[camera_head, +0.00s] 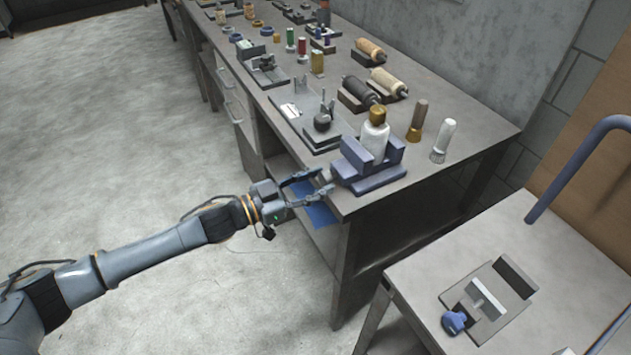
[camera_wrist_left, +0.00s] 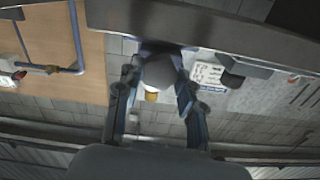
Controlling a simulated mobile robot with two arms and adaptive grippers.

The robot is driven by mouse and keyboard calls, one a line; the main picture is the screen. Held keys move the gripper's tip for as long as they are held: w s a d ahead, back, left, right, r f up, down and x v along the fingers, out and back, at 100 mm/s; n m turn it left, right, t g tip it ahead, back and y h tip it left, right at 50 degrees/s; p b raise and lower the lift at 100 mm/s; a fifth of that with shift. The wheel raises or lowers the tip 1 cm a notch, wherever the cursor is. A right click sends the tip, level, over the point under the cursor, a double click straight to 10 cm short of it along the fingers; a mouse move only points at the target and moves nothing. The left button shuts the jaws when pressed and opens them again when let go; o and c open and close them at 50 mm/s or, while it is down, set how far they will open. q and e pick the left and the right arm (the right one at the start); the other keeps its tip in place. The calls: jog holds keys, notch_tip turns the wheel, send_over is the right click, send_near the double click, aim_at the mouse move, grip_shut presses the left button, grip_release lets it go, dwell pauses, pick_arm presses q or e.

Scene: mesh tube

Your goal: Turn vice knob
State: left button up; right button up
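A blue vice (camera_head: 368,181) sits at the near corner of the long workbench, with a white bottle with a gold cap (camera_head: 374,138) upright between its jaws. My left gripper (camera_head: 326,181) is at the vice's left end, over the bench edge, its two fingers apart. In the left wrist view a grey round knob (camera_wrist_left: 159,71) lies between the spread fingers of the left gripper (camera_wrist_left: 157,84). I cannot tell whether the fingers touch it. My right gripper is not in view.
The long workbench (camera_head: 455,127) holds bottles, rollers and small fixtures behind the vice. A lower table (camera_head: 440,265) at right carries a small device with a blue knob (camera_head: 454,321). A blue tube (camera_head: 575,165) rises beside it. The floor at left is clear.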

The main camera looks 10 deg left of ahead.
pick_arm(q)
jog(key=shift+m, duration=0.4)
jog(key=shift+c, duration=0.5)
jog(key=shift+m, duration=3)
jog(key=o, duration=1.2)
